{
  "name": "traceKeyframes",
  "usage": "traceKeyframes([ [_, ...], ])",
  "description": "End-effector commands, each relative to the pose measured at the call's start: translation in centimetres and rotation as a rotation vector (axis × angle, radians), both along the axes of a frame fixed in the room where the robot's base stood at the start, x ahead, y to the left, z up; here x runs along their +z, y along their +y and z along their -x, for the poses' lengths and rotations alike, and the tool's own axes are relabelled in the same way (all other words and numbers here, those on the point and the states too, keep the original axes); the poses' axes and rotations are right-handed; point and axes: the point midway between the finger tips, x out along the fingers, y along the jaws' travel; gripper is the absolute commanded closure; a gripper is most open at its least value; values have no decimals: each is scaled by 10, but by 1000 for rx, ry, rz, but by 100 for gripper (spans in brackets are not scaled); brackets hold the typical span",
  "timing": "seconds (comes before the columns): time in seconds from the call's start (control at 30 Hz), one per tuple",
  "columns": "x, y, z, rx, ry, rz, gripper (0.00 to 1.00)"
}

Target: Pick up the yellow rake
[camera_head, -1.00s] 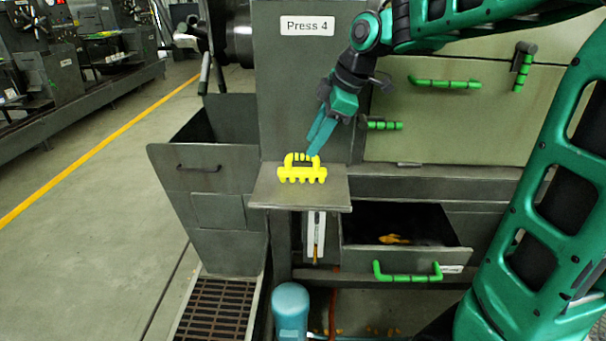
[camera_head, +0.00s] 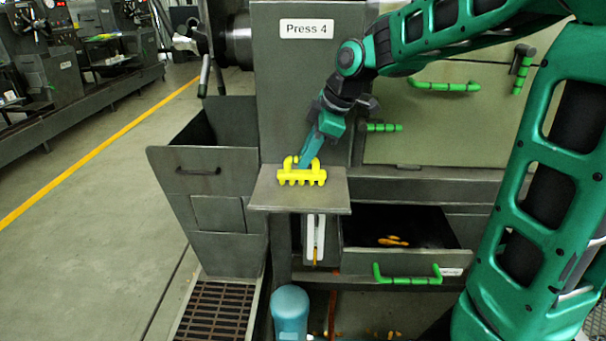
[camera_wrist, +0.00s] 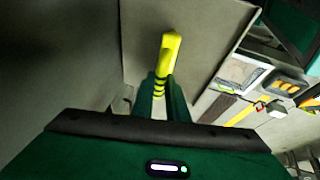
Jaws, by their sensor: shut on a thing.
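The yellow rake (camera_head: 302,178) is on the small grey shelf (camera_head: 334,196) in front of the Press 4 panel, with its teeth toward the front edge and its handle loop behind. My gripper (camera_head: 305,163) comes down from the upper right and is shut on the rake's handle. In the wrist view, the rake's yellow handle (camera_wrist: 168,58) shows end-on between my gripper's two green fingers (camera_wrist: 161,90). The fingers hide part of the handle. I cannot tell whether the rake touches the shelf.
An open grey bin (camera_head: 203,160) stands left of the shelf. An open drawer (camera_head: 405,232) with a green handle (camera_head: 407,275) and some yellow bits inside is at the lower right. A blue cylinder (camera_head: 290,312) stands below the shelf.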

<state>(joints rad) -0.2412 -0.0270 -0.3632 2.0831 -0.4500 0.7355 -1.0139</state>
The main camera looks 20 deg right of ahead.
Motion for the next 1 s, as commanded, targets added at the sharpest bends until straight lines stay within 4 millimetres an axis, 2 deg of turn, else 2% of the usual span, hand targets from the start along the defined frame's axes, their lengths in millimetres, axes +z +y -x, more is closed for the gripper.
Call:
traceKeyframes([
  [0.27,7,0,-1,-1,-2,0,100],
  [0.37,16,0,0,1,-3,-1,100],
  [0.5,41,-1,-1,-1,-7,-1,100],
  [0.8,81,61,25,5,-4,0,100],
  [1.0,100,91,37,4,-3,0,100],
])
